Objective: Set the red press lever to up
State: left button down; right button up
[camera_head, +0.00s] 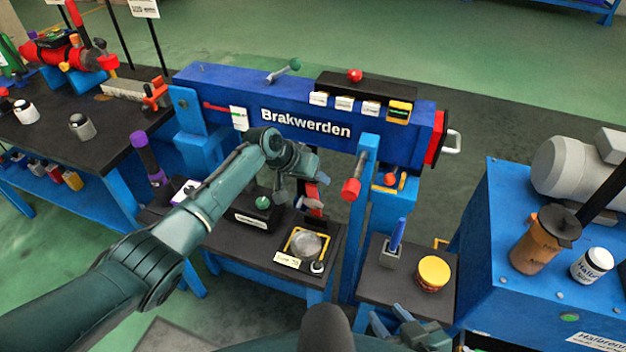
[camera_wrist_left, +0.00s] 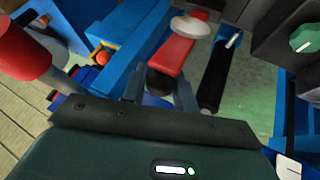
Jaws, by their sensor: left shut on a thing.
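The red press lever (camera_head: 312,191) is below the blue beam in the head view, partly hidden by my left gripper (camera_head: 304,188). In the left wrist view the red lever (camera_wrist_left: 174,58) is a flat red bar with a pale round knob and a dark lower part. My left gripper's fingers (camera_wrist_left: 160,88) are on either side of that dark part and shut on the lever. Whether the lever stands up or down is hard to tell. My right gripper (camera_head: 393,318) is low at the front of the head view, its fingers apart and empty.
A red-handled bar (camera_head: 351,188) sticks out just right of my left gripper; its red end (camera_wrist_left: 22,52) shows in the wrist view. A green knob (camera_head: 263,202) on a black box is close on the left. A round grey disc (camera_head: 305,245) lies on the bench below.

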pick_arm(q)
jog(key=shift+w+r, duration=0.1)
jog(key=shift+w, duration=0.15)
jog(key=c, duration=1.1)
grip_release()
jog(key=shift+c, duration=0.2)
jog(key=shift+s+a+r, duration=0.2)
jog(key=shift+r, duration=0.1)
jog(key=p+v, duration=0.1)
jog(key=v, duration=1.1)
pick_arm(e)
jog(key=shift+d+r, duration=0.2)
jog(key=shift+r, duration=0.05)
pick_arm(q)
jog(key=shift+s+a, duration=0.1)
